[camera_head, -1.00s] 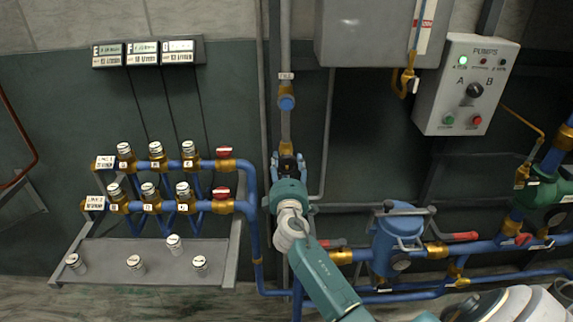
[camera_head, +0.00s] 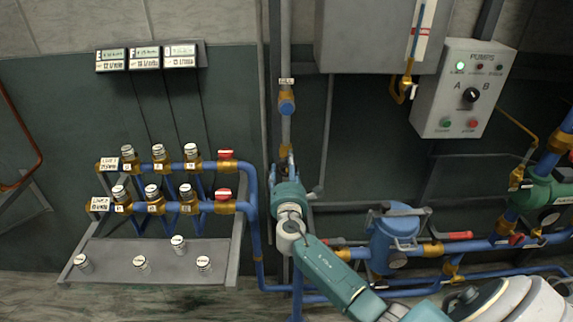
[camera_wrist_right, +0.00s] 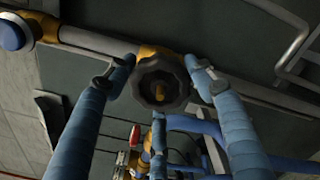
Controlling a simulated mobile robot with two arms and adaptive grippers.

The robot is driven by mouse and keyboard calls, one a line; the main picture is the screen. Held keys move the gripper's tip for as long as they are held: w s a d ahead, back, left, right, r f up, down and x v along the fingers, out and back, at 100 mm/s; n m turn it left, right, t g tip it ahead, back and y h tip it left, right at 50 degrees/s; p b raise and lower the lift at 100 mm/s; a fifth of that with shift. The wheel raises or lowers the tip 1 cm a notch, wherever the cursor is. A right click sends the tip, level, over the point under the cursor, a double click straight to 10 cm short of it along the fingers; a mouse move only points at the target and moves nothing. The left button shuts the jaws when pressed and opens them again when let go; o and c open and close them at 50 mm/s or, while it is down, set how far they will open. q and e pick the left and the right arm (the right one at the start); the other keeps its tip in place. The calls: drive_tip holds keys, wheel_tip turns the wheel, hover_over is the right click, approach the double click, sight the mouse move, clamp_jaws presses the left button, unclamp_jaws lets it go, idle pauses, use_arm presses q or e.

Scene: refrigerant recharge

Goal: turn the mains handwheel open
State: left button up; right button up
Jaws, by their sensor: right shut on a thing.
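The mains handwheel (camera_wrist_right: 162,84) is a dark, lobed wheel with a brass stem at its centre, seen in the right wrist view. It sits on a brass valve body on the grey pipe. My right gripper (camera_wrist_right: 160,75) has one blue finger on each side of the wheel and is shut on its rim. In the head view my right gripper (camera_head: 286,168) is at the vertical pipe and hides the wheel. My left gripper is not in view.
A blue canister (camera_head: 393,240) with valves stands right of my right arm. A manifold with red handles (camera_head: 224,194) is to the left. The pumps panel (camera_head: 464,90) and a grey cabinet (camera_head: 365,40) are above right. A thin pipe (camera_head: 325,140) runs close beside the gripper.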

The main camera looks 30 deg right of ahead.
drive_tip(key=n+p, duration=0.2)
drive_tip(key=n, duration=0.3)
drive_tip(key=shift+d+r+p, duration=0.15)
drive_tip(key=shift+p, duration=0.25)
drive_tip(key=shift+n+p, duration=0.85)
drive_tip(key=shift+n, duration=1.15)
drive_tip(key=o, duration=1.2)
drive_tip(key=shift+c, duration=0.2)
drive_tip(key=shift+s, duration=0.1)
drive_tip(key=shift+s+a, duration=0.25)
drive_tip(key=shift+a, duration=0.1)
drive_tip(key=v, duration=1.1)
